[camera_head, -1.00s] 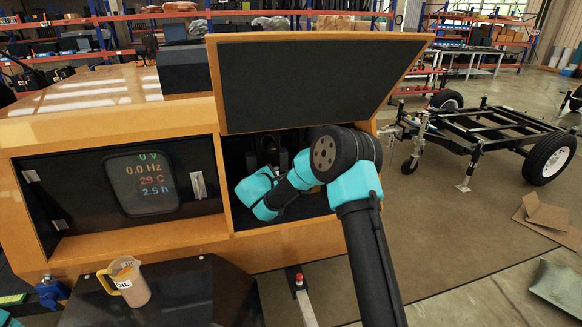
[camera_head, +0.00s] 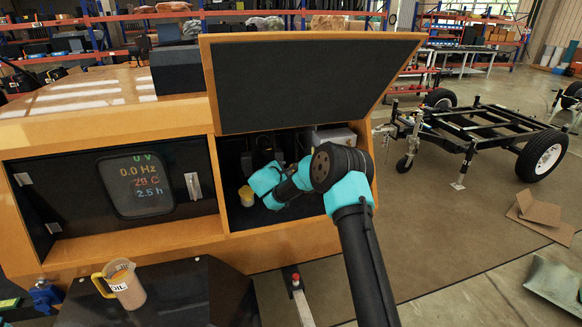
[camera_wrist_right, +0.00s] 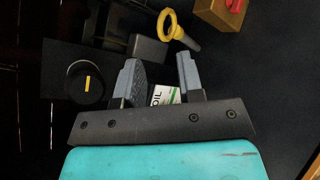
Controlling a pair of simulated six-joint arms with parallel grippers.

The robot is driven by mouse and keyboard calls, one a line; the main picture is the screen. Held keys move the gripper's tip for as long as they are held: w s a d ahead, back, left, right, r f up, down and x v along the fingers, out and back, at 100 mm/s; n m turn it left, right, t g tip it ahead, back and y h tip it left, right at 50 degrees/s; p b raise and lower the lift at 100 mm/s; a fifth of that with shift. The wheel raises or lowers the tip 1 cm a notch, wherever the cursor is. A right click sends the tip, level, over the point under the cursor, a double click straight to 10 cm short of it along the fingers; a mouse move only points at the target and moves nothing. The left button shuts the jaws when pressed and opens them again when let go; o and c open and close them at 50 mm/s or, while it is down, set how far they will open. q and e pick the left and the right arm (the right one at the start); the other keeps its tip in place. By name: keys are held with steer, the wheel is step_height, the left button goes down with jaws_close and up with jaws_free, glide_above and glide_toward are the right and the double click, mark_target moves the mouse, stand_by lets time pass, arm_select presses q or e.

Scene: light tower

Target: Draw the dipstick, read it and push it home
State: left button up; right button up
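The dipstick appears to be the yellow ring (camera_wrist_right: 172,25) on a grey stem, beyond my fingertips at the top of the right wrist view. My right gripper (camera_wrist_right: 160,80) is open, with an empty gap between its fingers. A white and green label marked OIL (camera_wrist_right: 165,95) shows behind that gap, and the ring is apart from the fingers. In the head view my right arm reaches into the open compartment (camera_head: 290,235); its fingertips are hard to make out there. A pale yellow round piece (camera_head: 246,195) shows left of my wrist. My left gripper is not in view.
The raised lid (camera_head: 315,85) hangs over the compartment. A display panel (camera_head: 140,185) reads 0.0 Hz, 29 C, 2.5 h. An oil jug (camera_head: 125,287) stands on the dark surface in front. A dark cylinder (camera_wrist_right: 85,85) and an orange box (camera_wrist_right: 220,14) flank the gripper.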

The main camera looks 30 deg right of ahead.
mark_target(291, 166)
steer(key=x, duration=0.7)
steer(key=shift+w+d, duration=0.1)
steer(key=shift+w, duration=0.05)
steer(key=shift+c, duration=0.3)
steer(key=shift+r, duration=0.1)
jaws_close()
